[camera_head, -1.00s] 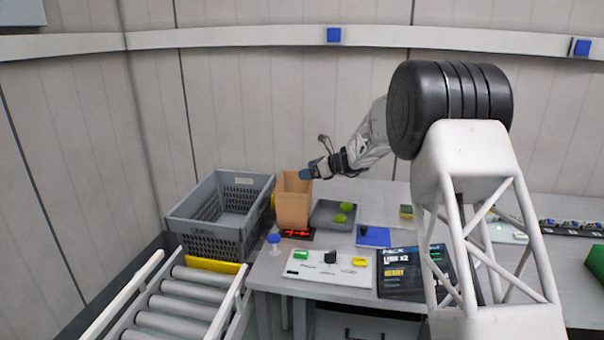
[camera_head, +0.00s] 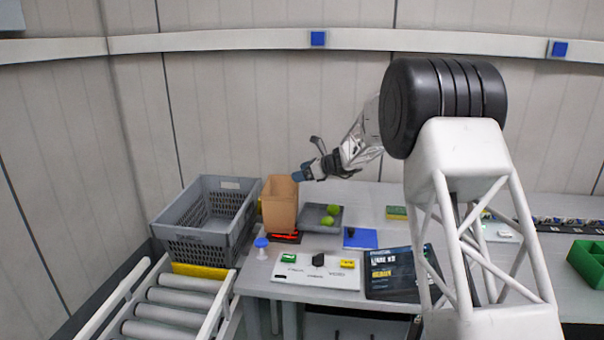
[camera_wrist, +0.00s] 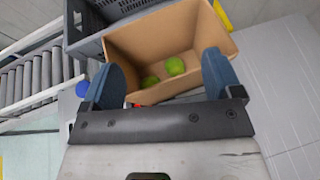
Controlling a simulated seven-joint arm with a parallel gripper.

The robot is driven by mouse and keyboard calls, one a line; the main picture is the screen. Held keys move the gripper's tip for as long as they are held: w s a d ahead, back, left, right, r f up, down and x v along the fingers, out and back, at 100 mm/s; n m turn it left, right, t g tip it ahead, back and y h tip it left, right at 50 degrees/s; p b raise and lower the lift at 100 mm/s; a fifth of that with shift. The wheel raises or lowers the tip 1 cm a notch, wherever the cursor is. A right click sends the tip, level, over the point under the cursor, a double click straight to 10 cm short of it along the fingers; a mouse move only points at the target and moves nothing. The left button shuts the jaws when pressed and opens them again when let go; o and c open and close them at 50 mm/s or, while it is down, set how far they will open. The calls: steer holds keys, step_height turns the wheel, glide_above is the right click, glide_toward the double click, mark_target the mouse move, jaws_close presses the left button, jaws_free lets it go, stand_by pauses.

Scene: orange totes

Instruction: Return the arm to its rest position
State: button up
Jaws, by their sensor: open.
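My gripper (camera_head: 298,174) is at the end of my raised arm, above and just right of the open cardboard box in the head view. In the wrist view my gripper (camera_wrist: 160,85) has its two blue fingers spread apart with nothing between them. The cardboard box (camera_head: 281,204) stands upright on the table. The box also shows in the wrist view (camera_wrist: 125,44), with two green round fruits (camera_wrist: 175,66) inside it.
A grey crate (camera_head: 195,247) stands left, by a roller conveyor (camera_head: 165,312). A white button panel (camera_head: 315,279), a dark screen (camera_head: 386,290) and a blue pad (camera_head: 366,240) lie nearby.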

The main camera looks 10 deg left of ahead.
steer(key=s+d+r+n+h, duration=0.2)
steer(key=s+d+r+n, duration=0.3)
steer(key=s, duration=0.6)
steer(key=s+d+r+n+g+h, duration=0.1)
steer(key=s+d+r+n+h, duration=0.15)
steer(key=s+d, duration=0.65)
steer(key=s+d+r+n+h, duration=0.2)
steer(key=s+d+r+n, duration=0.15)
steer(key=s, duration=0.95)
steer(key=s+d+f+n+h, duration=0.2)
steer(key=s+d, duration=0.3)
steer(key=s, duration=0.7)
steer(key=s+d+f+n+h, duration=0.2)
steer(key=s+d+n, duration=0.2)
steer(key=s, duration=0.8)
steer(key=s+d+f+n+h, duration=0.2)
steer(key=s+d, duration=0.6)
steer(key=s, duration=0.4)
steer(key=shift+s+d+n+t+h, duration=0.25)
steer(key=shift+n+t+h, duration=0.15)
steer(key=shift+n+h, duration=0.2)
steer(key=shift+c, duration=0.3)
